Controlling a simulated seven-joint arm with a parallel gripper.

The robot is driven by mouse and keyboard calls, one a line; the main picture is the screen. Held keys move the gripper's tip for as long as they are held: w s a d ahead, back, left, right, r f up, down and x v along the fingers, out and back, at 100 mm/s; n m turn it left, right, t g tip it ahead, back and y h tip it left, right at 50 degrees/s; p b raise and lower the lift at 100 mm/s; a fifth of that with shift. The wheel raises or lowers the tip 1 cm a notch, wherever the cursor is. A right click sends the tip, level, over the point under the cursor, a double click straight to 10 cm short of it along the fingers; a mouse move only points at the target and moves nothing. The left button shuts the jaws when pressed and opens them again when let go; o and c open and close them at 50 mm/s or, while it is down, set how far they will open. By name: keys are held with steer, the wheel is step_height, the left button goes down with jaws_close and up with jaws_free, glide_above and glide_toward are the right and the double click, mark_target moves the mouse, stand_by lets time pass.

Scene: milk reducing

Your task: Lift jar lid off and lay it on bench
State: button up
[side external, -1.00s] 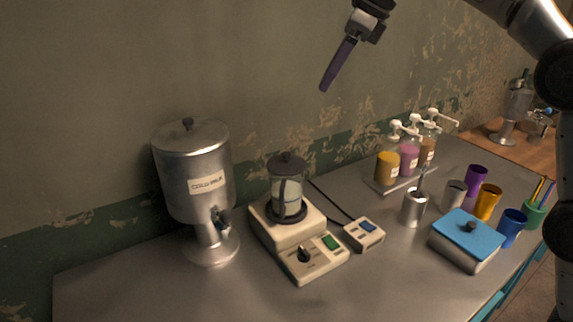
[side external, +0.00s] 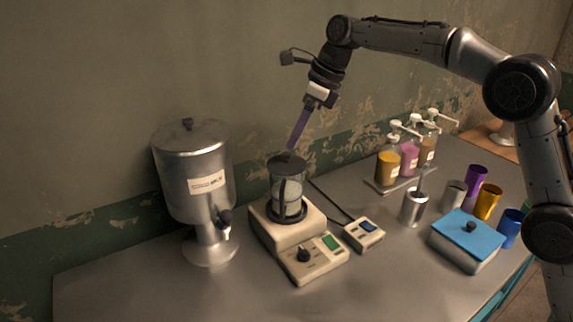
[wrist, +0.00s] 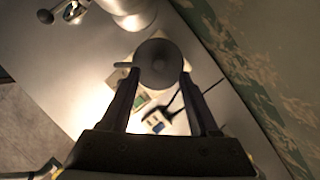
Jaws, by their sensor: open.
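In the wrist view my gripper (wrist: 160,73) is open, with one finger on each side of the lid. I cannot tell whether the fingers touch it.
A steel milk dispenser (side external: 193,175) stands left of the heater. A small meter box (side external: 363,234) with a cable is to its right. Pump bottles (side external: 408,155), cups (side external: 487,201) and a blue-lidded box (side external: 467,240) stand farther right. The front bench (side external: 180,295) is bare.

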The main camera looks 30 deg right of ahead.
mark_target(287, 153)
steer(key=x, duration=0.4)
steer(key=shift+a+f, duration=0.15)
steer(key=shift+f, duration=0.1)
jaws_close()
